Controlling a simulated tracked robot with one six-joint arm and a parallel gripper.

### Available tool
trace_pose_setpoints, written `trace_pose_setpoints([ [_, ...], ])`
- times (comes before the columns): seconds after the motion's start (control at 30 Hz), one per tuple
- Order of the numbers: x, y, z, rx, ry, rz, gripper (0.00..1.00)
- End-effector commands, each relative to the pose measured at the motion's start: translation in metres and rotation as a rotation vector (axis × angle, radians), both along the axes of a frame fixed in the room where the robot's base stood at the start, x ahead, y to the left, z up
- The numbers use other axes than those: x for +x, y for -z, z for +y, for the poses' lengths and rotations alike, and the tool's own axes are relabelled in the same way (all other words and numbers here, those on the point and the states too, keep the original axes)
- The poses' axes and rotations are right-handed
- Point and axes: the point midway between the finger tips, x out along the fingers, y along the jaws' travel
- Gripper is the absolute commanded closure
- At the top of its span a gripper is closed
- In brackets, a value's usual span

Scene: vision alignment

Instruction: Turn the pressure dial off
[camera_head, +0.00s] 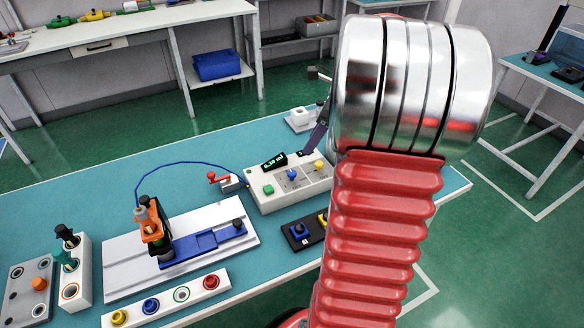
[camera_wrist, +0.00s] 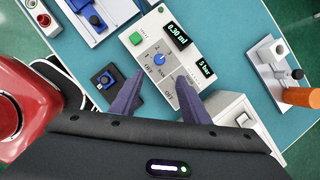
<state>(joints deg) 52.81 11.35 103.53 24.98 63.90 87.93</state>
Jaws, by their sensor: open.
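The white control box (camera_head: 275,203) stands on the teal bench in the head view, with a green button, a blue dial (camera_head: 292,174) and a yellow dial (camera_head: 319,165). In the wrist view the box (camera_wrist: 143,53) shows the blue dial (camera_wrist: 159,58), a 0.30 ml display and a 5 bar display (camera_wrist: 205,68). My gripper (camera_wrist: 159,78) is open and empty, its fingers apart and pointing at the box. The right finger covers the place of the yellow dial there. In the head view a finger of my gripper (camera_head: 316,142) hangs just above the yellow dial; contact cannot be told.
A black plate (camera_head: 291,241) with blue and yellow knobs lies in front of the box. A slide fixture (camera_head: 120,262) stands left, a button strip (camera_head: 180,311) in front of it. A white fixture with an orange part (camera_wrist: 299,97) is right in the wrist view.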

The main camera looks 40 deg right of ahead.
Motion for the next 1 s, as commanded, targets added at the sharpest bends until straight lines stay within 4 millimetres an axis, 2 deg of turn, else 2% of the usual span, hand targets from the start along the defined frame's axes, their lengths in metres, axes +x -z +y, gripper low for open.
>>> trace_pose_setpoints([
  [0.37,0.003,0.009,0.002,-0.001,-0.003,0.001,0.58],
  [0.57,0.011,0.032,0.008,0.002,-0.004,0.002,0.58],
  [1.0,0.034,0.095,0.020,0.001,-0.004,0.002,0.58],
])
